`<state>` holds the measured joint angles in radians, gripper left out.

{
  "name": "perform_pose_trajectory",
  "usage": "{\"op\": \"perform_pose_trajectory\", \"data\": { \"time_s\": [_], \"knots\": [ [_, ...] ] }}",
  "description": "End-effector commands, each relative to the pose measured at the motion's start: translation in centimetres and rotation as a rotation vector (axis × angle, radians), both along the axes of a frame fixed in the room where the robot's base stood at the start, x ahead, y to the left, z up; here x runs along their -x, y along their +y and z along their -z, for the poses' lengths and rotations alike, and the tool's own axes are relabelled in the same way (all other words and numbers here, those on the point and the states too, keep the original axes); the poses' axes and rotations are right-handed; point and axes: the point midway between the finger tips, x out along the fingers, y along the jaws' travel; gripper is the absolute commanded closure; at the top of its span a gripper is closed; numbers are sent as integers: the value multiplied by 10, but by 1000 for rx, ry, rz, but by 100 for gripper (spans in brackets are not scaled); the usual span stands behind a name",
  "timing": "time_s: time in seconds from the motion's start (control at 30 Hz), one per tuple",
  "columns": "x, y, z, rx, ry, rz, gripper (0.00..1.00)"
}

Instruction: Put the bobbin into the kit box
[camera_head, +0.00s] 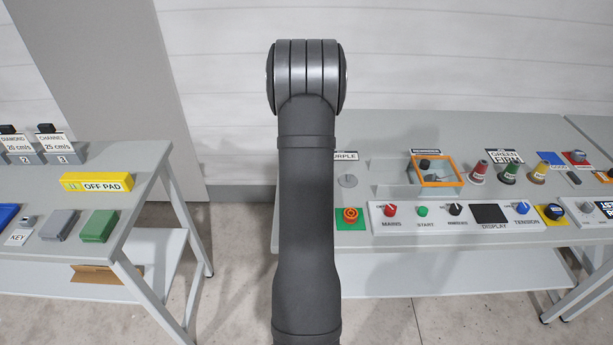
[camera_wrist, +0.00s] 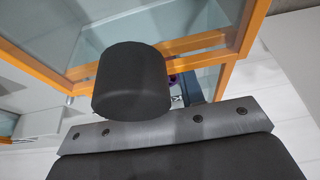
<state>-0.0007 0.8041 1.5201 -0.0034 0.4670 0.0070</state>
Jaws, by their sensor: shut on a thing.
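In the wrist view my gripper (camera_wrist: 160,125) shows as a grey screwed plate and a dark body. It is shut on a dark cylinder (camera_wrist: 132,80), like a knob, beside an orange frame (camera_wrist: 190,42) with a clear pane. I cannot tell whether the cylinder is fixed to the frame. In the head view my arm hides the gripper. An orange-framed clear cover (camera_head: 440,184) with a dark knob (camera_head: 424,164) is on the right table. I cannot pick out the bobbin or the kit box with certainty.
Red (camera_head: 478,172), green (camera_head: 509,173) and yellow (camera_head: 539,172) cones stand right of the cover. A control panel (camera_head: 470,224) runs along the front, with a red stop button (camera_head: 350,215) at its left. The left table (camera_head: 75,210) stands across a floor gap.

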Motion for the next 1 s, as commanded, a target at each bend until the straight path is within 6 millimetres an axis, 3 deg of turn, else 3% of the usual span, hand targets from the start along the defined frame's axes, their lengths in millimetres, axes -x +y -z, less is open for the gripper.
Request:
{"op": "perform_pose_trajectory", "data": {
  "time_s": [0.27,0.3,0.4,0.77,1.0],
  "knots": [
    [0,0,3,0,1,0,92],
    [0,0,3,0,1,0,57],
    [0,0,3,0,1,0,43],
    [1,0,-4,0,-1,0,43],
    [12,0,-38,0,-3,0,43]
  ]
}}
